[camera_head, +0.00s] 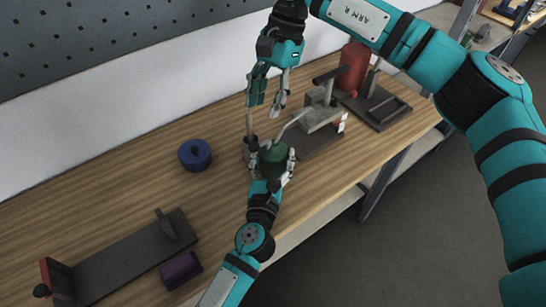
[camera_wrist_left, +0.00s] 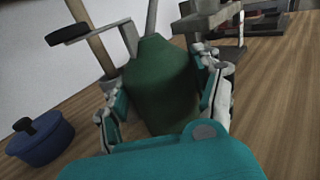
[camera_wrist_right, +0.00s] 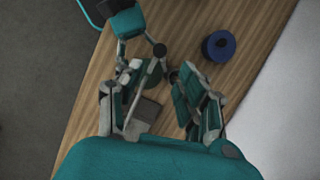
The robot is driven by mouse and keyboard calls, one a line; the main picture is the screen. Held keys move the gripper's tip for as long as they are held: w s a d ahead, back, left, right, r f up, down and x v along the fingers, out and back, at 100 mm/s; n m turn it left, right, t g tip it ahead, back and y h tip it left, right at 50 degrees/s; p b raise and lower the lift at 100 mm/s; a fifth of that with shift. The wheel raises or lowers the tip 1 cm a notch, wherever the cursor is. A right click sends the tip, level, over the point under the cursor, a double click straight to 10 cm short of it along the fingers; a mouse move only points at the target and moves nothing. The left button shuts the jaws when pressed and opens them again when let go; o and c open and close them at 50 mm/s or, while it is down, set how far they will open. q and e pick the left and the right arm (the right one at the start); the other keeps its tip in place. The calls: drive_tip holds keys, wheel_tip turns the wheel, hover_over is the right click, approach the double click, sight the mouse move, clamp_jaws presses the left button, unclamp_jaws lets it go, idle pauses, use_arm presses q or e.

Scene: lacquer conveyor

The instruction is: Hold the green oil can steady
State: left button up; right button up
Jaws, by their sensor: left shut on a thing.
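The green oil can (camera_head: 274,160) stands on the wooden bench in the head view, its thin grey spout rising to the right. My left gripper (camera_head: 271,172) is shut around its body. In the left wrist view the can (camera_wrist_left: 158,85) sits upright between both fingers, its lower part hidden by my gripper. My right gripper (camera_head: 268,101) hangs above and behind the can, fingers pointing down, open and apart from it. In the right wrist view its fingers are spread with nothing clearly held between them.
A round blue container (camera_head: 194,154) stands left of the can. A dark cup with a wooden stick (camera_head: 249,124) is close behind it. A grey vise-like device (camera_head: 318,116) and a red cylinder (camera_head: 354,66) stand right. A dark fixture (camera_head: 135,259) and purple block (camera_head: 181,270) lie front left.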

use_arm(q)
drive_tip(key=c, duration=0.4)
drive_tip(key=shift+c, duration=0.4)
use_arm(e)
clamp_jaws()
idle(0.6)
